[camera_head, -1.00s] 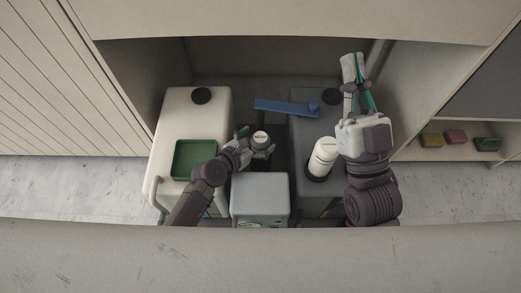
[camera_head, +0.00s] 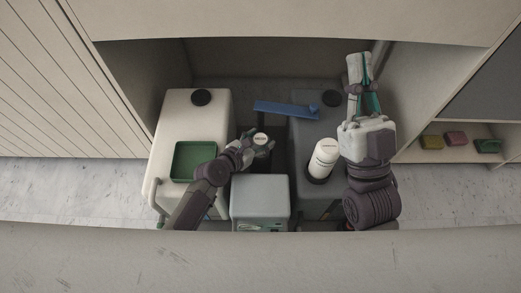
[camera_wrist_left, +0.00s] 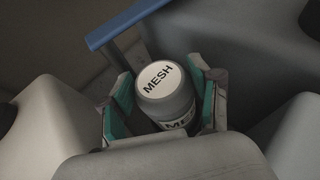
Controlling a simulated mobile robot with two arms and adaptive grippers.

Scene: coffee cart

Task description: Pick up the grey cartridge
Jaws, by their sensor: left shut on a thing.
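The grey cartridge (camera_head: 261,139), with a pale lid, is between the fingers of my left gripper (camera_head: 258,143) in the head view. In the left wrist view, its lid reads "MESH" and the cartridge (camera_wrist_left: 164,92) stands between the teal pads of my left gripper (camera_wrist_left: 165,105), which is shut on it. Its lower part is hidden by the gripper. My right gripper (camera_head: 361,72) is raised at the right, away from the cartridge, with no object seen in it; its finger gap is unclear.
A white bottle (camera_head: 323,158) stands on the dark tank (camera_head: 305,125) at right. A pale tank (camera_head: 180,118) with a green tray (camera_head: 176,178) is at left. A blue bar (camera_head: 284,108) lies behind the cartridge. A grey box (camera_head: 259,190) stands in front.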

